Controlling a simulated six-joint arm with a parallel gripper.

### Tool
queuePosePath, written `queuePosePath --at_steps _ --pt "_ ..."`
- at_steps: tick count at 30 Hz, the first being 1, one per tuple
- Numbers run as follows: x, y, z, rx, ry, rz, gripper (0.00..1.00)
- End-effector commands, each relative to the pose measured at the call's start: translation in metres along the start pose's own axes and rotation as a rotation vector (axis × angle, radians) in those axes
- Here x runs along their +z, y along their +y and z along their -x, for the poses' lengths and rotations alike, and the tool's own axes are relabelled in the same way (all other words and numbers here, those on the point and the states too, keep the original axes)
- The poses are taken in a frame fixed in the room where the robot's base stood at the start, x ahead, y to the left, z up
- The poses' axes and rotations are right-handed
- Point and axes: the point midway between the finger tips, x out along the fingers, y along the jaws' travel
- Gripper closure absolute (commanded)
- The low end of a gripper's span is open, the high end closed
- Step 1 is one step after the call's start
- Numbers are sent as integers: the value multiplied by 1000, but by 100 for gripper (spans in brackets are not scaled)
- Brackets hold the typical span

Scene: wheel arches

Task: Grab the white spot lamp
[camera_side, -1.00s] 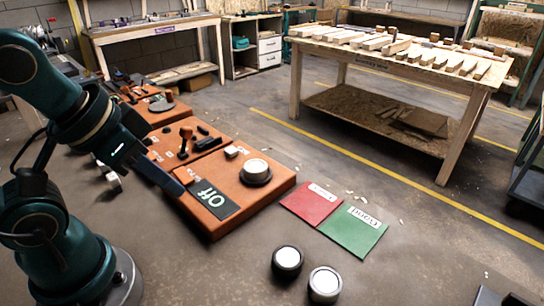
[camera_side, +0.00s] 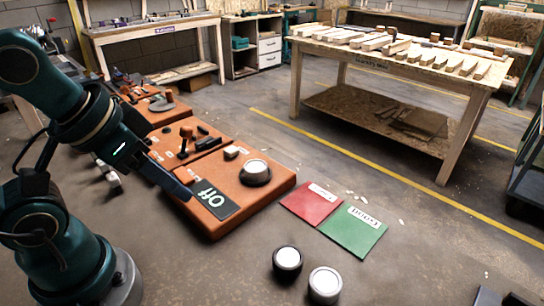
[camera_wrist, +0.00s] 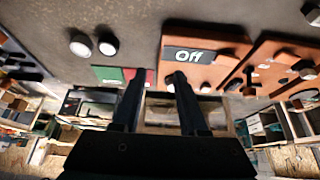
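One lamp (camera_side: 256,172) sits on the front orange board (camera_side: 268,193), beside the "Off" plate. A black-rimmed lamp (camera_side: 287,259) and a lighter-rimmed lamp (camera_side: 325,282) stand close together on the floor in front; they also show at upper left in the wrist view (camera_wrist: 80,46) (camera_wrist: 107,45). I cannot tell which the task means. My gripper (camera_side: 187,191) hovers by the left edge of the "Off" plate, apart from all three. In the wrist view its fingers (camera_wrist: 155,80) are spread with nothing held.
A red card (camera_side: 311,203) and a green card (camera_side: 353,232) lie right of the board. More orange boards with handles and switches (camera_side: 185,140) stretch behind it. A wooden workbench (camera_side: 400,60) stands at the back right. The floor around the two lamps is clear.

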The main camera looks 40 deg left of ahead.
Motion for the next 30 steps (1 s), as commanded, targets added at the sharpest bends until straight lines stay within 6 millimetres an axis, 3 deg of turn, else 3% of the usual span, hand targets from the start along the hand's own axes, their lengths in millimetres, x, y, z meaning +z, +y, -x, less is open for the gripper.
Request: queuePosePath --at_steps 1,3,4,14,17,25,30 --pt "0 0 0 0 0 0 35" --pt "0 0 0 0 0 0 8" --pt "0 0 0 0 0 0 1" --pt "0 0 0 0 -2 -13 1" --pt "2 -10 0 -44 -10 -82 1" --pt "-3 -65 -8 -289 -176 -493 1" --pt "-20 -95 -20 -431 -339 -837 1"
